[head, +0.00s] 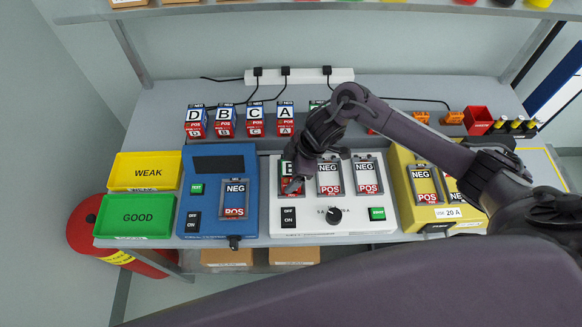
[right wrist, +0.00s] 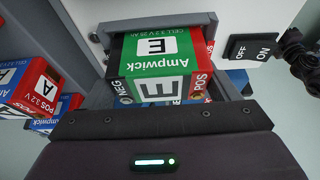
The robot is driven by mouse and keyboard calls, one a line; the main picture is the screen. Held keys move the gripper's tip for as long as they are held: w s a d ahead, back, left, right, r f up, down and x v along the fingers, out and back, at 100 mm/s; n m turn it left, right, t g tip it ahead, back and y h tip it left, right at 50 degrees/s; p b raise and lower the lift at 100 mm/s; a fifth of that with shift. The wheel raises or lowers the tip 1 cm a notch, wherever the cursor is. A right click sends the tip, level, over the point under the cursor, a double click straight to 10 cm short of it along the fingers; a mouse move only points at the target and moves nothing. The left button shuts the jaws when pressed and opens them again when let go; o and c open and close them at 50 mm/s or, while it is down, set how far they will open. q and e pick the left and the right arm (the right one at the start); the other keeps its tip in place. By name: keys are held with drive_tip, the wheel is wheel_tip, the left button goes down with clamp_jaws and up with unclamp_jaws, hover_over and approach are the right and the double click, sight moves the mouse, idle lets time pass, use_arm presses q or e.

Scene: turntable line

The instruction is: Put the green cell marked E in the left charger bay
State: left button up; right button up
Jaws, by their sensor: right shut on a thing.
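The green cell marked E (head: 287,168) is at the left bay of the white charger (head: 345,225), with its red POS end toward the front. My right gripper (head: 300,180) is shut on it. In the right wrist view, the cell (right wrist: 158,62) lies between the grey bay walls (right wrist: 105,38); I cannot tell whether it is fully down. The middle bay (head: 329,178) and right bay (head: 367,176) are empty, showing NEG and POS labels. My left gripper is not in view.
Blue cells D, B, C and A (head: 285,118) stand behind the charger. A blue tester (head: 215,165), yellow WEAK tray (head: 147,186) and green GOOD tray (head: 135,230) are left. A yellow charger (head: 408,200) is right, partly behind my arm. A power strip (head: 300,76) lies at the back.

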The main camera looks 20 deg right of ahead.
drive_tip(key=shift+f, duration=0.1)
drive_tip(key=o, duration=1.3)
drive_tip(key=shift+r, duration=0.2)
drive_tip(key=shift+v, duration=5.95)
drive_tip(key=shift+s, duration=0.15)
